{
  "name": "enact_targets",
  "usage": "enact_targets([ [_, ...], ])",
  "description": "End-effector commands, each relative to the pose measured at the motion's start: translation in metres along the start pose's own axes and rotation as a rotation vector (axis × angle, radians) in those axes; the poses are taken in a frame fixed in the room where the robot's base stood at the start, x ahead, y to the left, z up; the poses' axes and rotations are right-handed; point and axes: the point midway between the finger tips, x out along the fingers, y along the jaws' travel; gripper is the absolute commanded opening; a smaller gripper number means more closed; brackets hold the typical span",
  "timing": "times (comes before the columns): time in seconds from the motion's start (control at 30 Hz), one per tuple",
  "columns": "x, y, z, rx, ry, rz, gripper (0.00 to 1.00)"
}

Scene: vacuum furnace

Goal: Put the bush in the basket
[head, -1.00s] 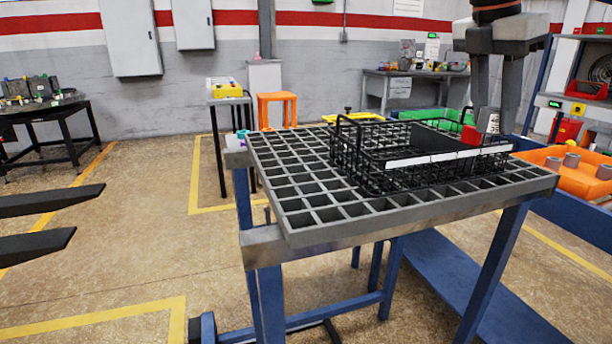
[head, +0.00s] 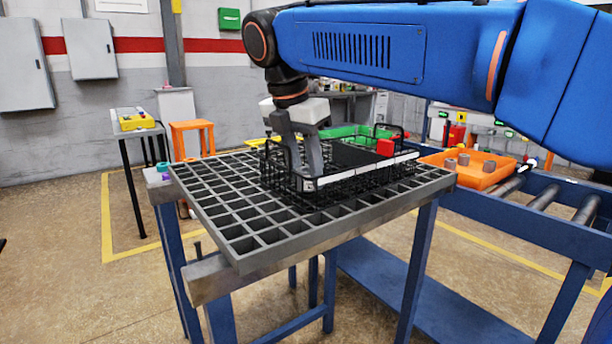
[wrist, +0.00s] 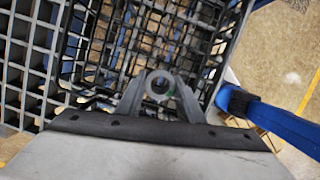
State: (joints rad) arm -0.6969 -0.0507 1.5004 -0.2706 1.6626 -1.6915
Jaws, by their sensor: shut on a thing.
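The bush (wrist: 160,86) is a grey ring with a dark hole, held between the two fingers of my gripper (wrist: 159,92) in the wrist view. The black wire basket (head: 372,182) stands on a grey grid-topped table. In the head view my gripper (head: 307,178) points down at the left part of the basket, its fingertips about level with the rim. The bush is hard to make out there. In the wrist view the open mesh of the basket (wrist: 165,35) lies beyond the bush. I cannot tell whether the bush touches the basket.
The grid table (head: 235,222) has bare room left and in front of the basket. An orange tray (head: 437,160) with several grey bushes stands to the right by a roller conveyor (head: 545,196).

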Motion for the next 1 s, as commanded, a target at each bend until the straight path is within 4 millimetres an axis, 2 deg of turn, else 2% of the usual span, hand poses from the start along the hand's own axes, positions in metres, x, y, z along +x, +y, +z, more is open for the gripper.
enact_targets([
  [0.13,0.0092,-0.0003,-0.0026,0.000,0.000,0.000,0.00],
  [0.47,0.0111,0.0000,-0.0030,0.000,0.000,0.000,0.00],
  [0.5,0.0119,0.0001,-0.0033,-0.001,0.000,0.000,0.36],
  [0.57,0.0116,0.0001,-0.0032,0.000,0.000,0.000,0.51],
  [0.87,0.0111,0.0001,-0.0030,0.000,0.000,0.000,0.53],
  [1.0,0.0036,0.0006,-0.0025,0.000,0.000,0.002,0.53],
])
